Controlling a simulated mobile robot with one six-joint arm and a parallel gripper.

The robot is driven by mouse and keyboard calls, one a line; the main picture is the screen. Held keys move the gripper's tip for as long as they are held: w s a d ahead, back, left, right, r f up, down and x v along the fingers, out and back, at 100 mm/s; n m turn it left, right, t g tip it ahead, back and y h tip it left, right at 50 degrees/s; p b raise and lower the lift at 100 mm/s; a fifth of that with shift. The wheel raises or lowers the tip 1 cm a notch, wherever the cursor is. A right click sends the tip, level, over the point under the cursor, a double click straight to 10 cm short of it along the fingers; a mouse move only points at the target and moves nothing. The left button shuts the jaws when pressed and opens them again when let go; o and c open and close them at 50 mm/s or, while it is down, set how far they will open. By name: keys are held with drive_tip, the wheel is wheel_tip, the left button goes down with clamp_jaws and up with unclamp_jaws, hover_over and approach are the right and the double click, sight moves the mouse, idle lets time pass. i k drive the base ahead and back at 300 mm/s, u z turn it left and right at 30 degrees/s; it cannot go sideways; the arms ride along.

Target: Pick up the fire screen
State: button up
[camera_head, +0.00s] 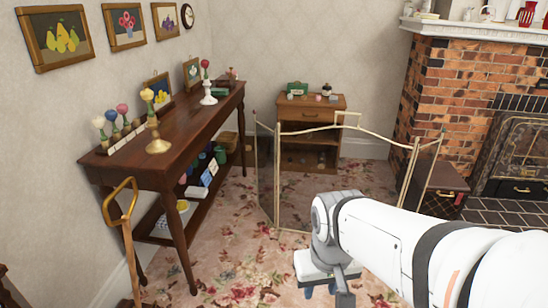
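The fire screen (345,170) stands upright on the floral carpet, unfolded, with a thin brass-coloured frame, dark see-through mesh panels and a small handle at the top middle. Its side panels angle away from the middle panel. My white arm comes in from the lower right and hides the screen's lower right part. My gripper (322,288) points down over the carpet in front of the screen, below its middle panel in the picture. It appears apart from the screen. The fingertips are small and partly hidden, so their opening is unclear.
A long dark wooden table (185,128) with candlesticks stands at the left. A small wooden cabinet (308,108) is behind the screen. The brick fireplace (440,95) is at the right. Carpet (225,262) lies clear left of my gripper.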

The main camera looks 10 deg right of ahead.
sight(311, 163)
drive_tip(key=u, duration=0.25)
drive_tip(key=i, duration=1.4)
drive_tip(key=z, duration=0.85)
drive_tip(key=i, duration=0.65)
drive_tip(key=z, duration=0.5)
drive_tip(key=k, duration=0.9)
drive_tip(key=z, duration=0.15)
drive_tip(key=i, duration=0.9)
drive_tip(key=u, duration=0.05)
